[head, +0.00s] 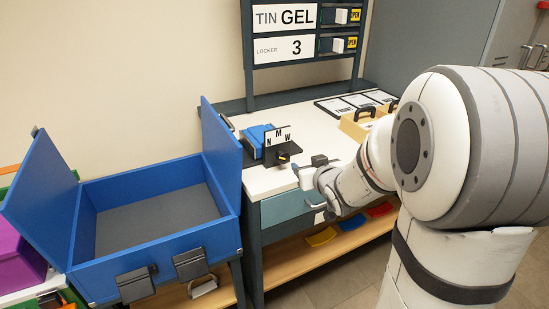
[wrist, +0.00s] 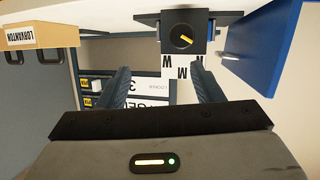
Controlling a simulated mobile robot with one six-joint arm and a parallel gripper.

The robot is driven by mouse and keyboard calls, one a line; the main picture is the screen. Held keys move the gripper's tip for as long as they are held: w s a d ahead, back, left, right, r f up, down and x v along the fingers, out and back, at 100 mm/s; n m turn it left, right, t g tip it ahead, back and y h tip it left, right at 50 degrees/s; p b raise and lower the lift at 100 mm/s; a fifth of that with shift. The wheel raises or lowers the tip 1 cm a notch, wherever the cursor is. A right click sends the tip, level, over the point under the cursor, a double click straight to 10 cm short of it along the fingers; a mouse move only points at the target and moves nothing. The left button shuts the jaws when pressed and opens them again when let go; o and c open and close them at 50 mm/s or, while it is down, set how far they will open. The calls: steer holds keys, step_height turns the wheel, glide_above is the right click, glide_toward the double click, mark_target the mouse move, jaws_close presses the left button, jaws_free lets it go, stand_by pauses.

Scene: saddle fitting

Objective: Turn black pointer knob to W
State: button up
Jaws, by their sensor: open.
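The black pointer knob (wrist: 182,37) sits on a dark plate and carries a yellow mark. In the wrist view the mark slants to the lower right, toward the N side of the white letter card (wrist: 181,66), which reads W, M, N from left to right there. In the head view the knob (head: 283,157) is small, below the card (head: 278,138). My gripper (wrist: 157,70) is open and empty, its two fingers apart. The knob is beyond the fingertips, not between them. In the head view my gripper (head: 313,170) is to the right of the knob, by the bench's front edge.
A blue open box (head: 160,220) with raised flaps stands left of the bench (head: 270,180). A blue block (head: 257,138) lies behind the knob plate. A tan case (head: 362,122) is at the bench's right. A sign rack (head: 288,48) stands behind. The bench top between has clear room.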

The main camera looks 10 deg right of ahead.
mark_target(285, 158)
steer(key=w+a+f+t+y+b, duration=0.1)
steer(key=w, duration=0.2)
steer(key=w+a+f+n+t+y+b, duration=0.1)
steer(key=w+f+y, duration=0.1)
steer(key=w, duration=0.1)
steer(key=w+a+f+t+y+b, duration=0.1)
steer(key=w+a+b, duration=0.1)
steer(key=w, duration=0.2)
steer(key=shift+a+f+n, duration=0.1)
steer(key=shift+f+n, duration=0.2)
steer(key=shift+c, duration=0.2)
steer(key=c, duration=0.9)
